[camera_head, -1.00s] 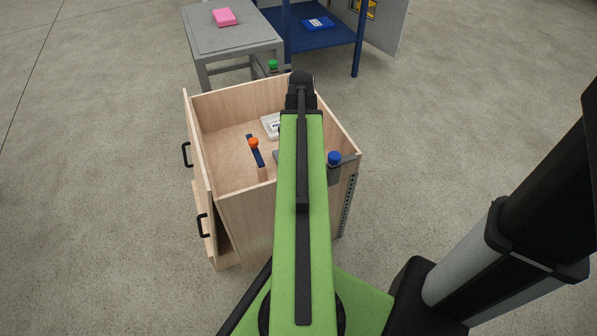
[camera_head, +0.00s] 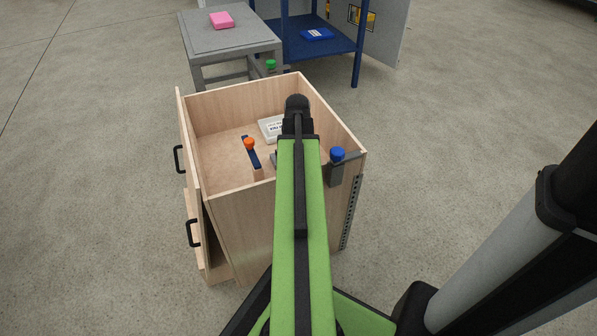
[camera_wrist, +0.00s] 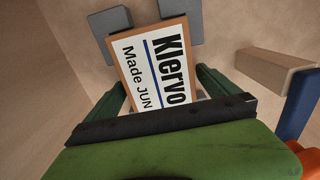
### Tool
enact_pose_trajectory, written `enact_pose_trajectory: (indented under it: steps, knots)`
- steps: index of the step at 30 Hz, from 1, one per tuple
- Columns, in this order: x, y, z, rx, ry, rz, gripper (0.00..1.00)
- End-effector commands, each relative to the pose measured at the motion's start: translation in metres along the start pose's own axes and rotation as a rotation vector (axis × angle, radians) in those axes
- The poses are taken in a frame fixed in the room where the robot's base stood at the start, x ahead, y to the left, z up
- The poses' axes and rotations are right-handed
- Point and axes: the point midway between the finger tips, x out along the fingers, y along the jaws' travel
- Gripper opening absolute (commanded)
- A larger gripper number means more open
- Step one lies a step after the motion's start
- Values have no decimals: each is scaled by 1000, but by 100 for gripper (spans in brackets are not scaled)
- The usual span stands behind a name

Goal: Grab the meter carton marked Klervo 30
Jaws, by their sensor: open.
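In the wrist view a tan-edged carton (camera_wrist: 155,62) has a white label reading "Klervo" and "Made JUN", with a blue line between; the number is not visible. My gripper (camera_wrist: 162,84) is open, its dark green fingers on either side of the carton's near end. I cannot tell whether they touch it. In the head view the end of my arm (camera_head: 297,108) is over the wooden drawer unit (camera_head: 245,225), hiding the fingers. A pale carton with dark print (camera_head: 271,129) lies inside, left of my arm; I cannot tell whether it is the same one.
A blue bar with an orange knob (camera_head: 249,144) is inside the unit, close to my gripper. A wooden block (camera_wrist: 277,70) and grey blocks (camera_wrist: 182,22) surround the carton. A blue knob (camera_head: 338,154) is on the right rim. A grey table (camera_head: 232,43) with a pink box (camera_head: 221,20) stands behind.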

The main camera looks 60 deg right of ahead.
Motion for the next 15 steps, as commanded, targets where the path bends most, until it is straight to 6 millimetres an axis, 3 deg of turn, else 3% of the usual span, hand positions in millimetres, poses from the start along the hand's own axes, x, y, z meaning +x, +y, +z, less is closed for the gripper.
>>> enact_pose_trajectory:
  steps: [3, 15]
  knots:
    - [-2, 0, 0, -1, 0, 0, 97]
    - [-2, -1, 0, -1, 0, 0, 45]
